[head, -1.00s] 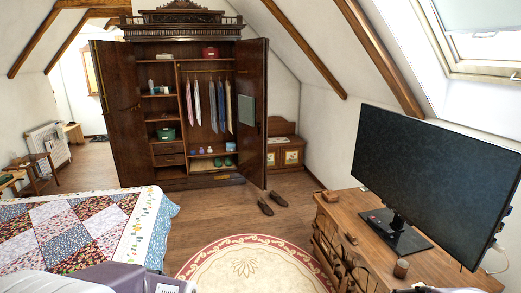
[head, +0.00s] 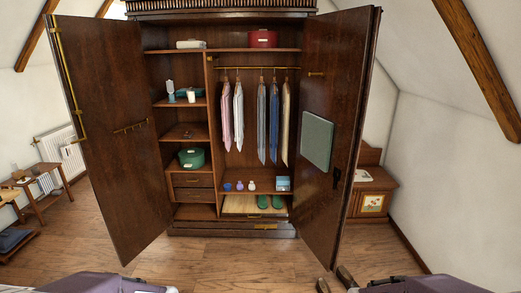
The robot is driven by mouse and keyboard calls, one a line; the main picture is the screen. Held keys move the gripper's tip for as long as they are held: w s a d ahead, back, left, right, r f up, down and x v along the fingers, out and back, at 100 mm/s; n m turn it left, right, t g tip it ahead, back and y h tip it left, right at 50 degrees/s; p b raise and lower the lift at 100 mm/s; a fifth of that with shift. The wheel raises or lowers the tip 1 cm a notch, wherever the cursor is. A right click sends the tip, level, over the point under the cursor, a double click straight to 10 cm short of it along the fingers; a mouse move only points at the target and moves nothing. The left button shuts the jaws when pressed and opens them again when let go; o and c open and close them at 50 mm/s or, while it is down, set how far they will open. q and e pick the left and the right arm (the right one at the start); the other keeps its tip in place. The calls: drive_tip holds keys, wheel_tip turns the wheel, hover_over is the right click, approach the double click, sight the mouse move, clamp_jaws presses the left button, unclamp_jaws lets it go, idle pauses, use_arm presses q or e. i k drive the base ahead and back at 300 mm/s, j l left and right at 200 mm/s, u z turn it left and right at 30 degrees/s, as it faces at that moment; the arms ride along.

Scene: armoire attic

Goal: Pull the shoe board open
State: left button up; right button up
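The shoe board (head: 238,205) is a pale wooden board low in the right part of the open armoire (head: 209,120). A pair of green shoes (head: 270,202) stands on its right half. A small brass handle (head: 265,226) shows at the front, just below the board. The board appears to lie within the armoire, between the open doors. Only purple-grey parts of my arms show at the bottom edge of the head view; neither gripper can be seen.
The left door (head: 110,140) and right door (head: 335,130) stand wide open, with clear floor between them. Dark shoes (head: 345,277) lie on the floor near the right door.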

sight(234, 205)
drive_tip(key=i+j, duration=0.1)
drive_tip(key=i, duration=0.5)
drive_tip(key=i+j, duration=0.1)
drive_tip(key=i, duration=0.45)
drive_tip(key=i+j+z, duration=0.1)
drive_tip(key=i, duration=0.5)
drive_tip(key=i+j, duration=0.2)
drive_tip(key=i, duration=0.4)
drive_tip(key=i+j, duration=0.15)
drive_tip(key=i, duration=0.4)
drive_tip(key=i+j+z, duration=0.25)
drive_tip(key=i+j, duration=0.15)
drive_tip(key=i+j+z, duration=0.25)
drive_tip(key=j, duration=0.3)
drive_tip(key=i, duration=0.05)
